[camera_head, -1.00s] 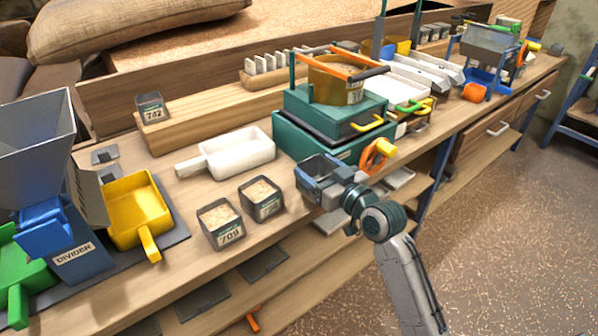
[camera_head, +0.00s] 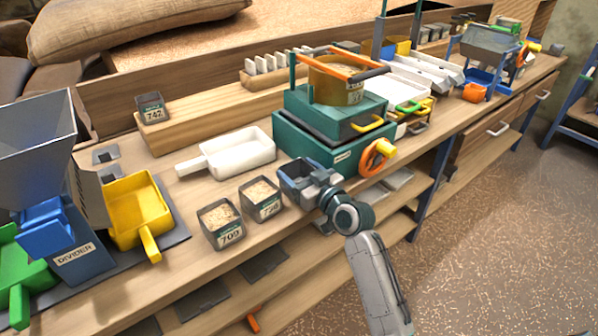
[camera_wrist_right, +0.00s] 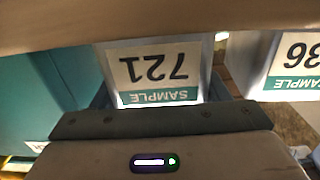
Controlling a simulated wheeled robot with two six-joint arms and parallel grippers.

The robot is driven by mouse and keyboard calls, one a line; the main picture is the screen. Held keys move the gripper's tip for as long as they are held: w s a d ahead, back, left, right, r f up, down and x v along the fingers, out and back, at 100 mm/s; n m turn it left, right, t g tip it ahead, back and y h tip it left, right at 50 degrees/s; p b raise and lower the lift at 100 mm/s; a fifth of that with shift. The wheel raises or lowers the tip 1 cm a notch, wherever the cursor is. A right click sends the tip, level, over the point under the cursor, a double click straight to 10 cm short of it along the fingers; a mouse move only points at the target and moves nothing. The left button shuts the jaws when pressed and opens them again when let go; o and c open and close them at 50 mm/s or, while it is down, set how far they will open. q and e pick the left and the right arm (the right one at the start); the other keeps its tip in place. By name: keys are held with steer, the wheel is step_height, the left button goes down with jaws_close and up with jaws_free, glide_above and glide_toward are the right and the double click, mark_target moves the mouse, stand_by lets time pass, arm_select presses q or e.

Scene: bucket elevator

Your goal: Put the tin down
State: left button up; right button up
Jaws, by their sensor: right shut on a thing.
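The tin (camera_head: 296,178) is a small grey open-topped box held at the bench's front edge. Its label reads 721, upside down, in the right wrist view (camera_wrist_right: 155,72). My right gripper (camera_head: 316,188) is shut on the tin from the front right. The tin stands just right of tin 736 (camera_head: 262,199), with a small gap. Tin 709 (camera_head: 221,223) is further left. Both of those hold grain. Whether the held tin's base touches the bench (camera_head: 180,190) is hidden. My left gripper is not in view.
A green machine (camera_head: 310,150) with an orange handwheel (camera_head: 376,158) stands right behind the held tin. A white scoop (camera_head: 238,152) lies behind the tins. A yellow tray (camera_head: 138,208) and a divider (camera_head: 70,235) stand at left.

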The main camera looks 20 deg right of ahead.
steer(key=shift+f, duration=0.1)
steer(key=o, duration=0.9)
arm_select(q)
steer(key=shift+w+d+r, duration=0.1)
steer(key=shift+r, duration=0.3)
